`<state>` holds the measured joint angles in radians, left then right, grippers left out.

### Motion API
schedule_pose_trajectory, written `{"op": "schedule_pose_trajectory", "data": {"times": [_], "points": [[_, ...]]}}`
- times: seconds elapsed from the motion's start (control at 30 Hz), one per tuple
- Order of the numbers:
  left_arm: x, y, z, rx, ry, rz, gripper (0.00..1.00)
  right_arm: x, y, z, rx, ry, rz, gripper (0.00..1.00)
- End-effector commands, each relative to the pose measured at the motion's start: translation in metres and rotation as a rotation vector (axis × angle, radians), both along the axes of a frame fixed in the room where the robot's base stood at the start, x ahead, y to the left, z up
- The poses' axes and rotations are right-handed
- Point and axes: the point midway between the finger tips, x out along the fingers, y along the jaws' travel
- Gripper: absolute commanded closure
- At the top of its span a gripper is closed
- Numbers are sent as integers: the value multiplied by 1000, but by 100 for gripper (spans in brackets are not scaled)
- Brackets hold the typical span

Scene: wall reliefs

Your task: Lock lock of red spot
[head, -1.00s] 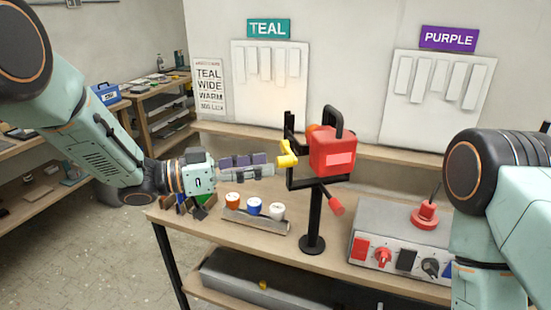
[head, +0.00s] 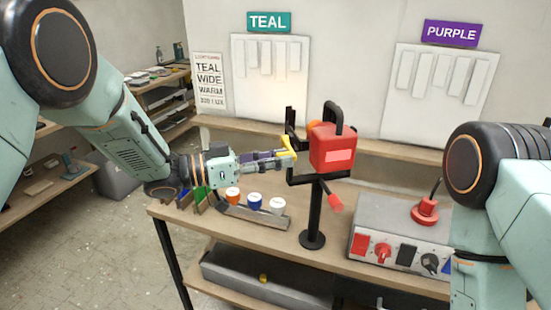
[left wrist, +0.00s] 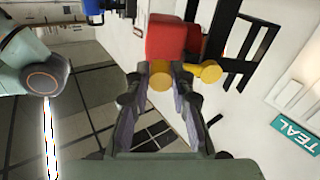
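The red spot (head: 331,146) is a red box-shaped lamp with a black handle, on a black post at the table's back. A yellow lock part (head: 287,146) shows on its left side. My left gripper (head: 288,157) is level with it, fingertips at the yellow part. In the left wrist view the red body (left wrist: 172,36) is ahead of the fingers. A yellow round end (left wrist: 160,77) lies between the fingertips, and a second yellow knob (left wrist: 208,72) is just right of them. Whether the fingers press on the yellow end cannot be told. My right gripper is not in view.
A rack with orange, blue and white knobs (head: 248,218) lies below my left gripper. A grey control box (head: 385,247) with red and black controls stands at the table's right. TEAL and PURPLE wall panels (head: 270,75) (head: 440,87) are behind. A red handle (head: 335,202) hangs below the spot.

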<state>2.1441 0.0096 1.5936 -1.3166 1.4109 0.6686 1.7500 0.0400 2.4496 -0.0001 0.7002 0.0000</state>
Motion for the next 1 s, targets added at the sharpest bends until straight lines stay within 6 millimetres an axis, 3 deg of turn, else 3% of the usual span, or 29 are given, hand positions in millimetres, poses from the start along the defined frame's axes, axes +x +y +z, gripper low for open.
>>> {"op": "schedule_pose_trajectory", "data": {"times": [0.2,1.0], "points": [[0,0,1,-2,-3,-2,100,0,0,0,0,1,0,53],[0,0,1,1,-11,-1,100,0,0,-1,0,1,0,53]]}}
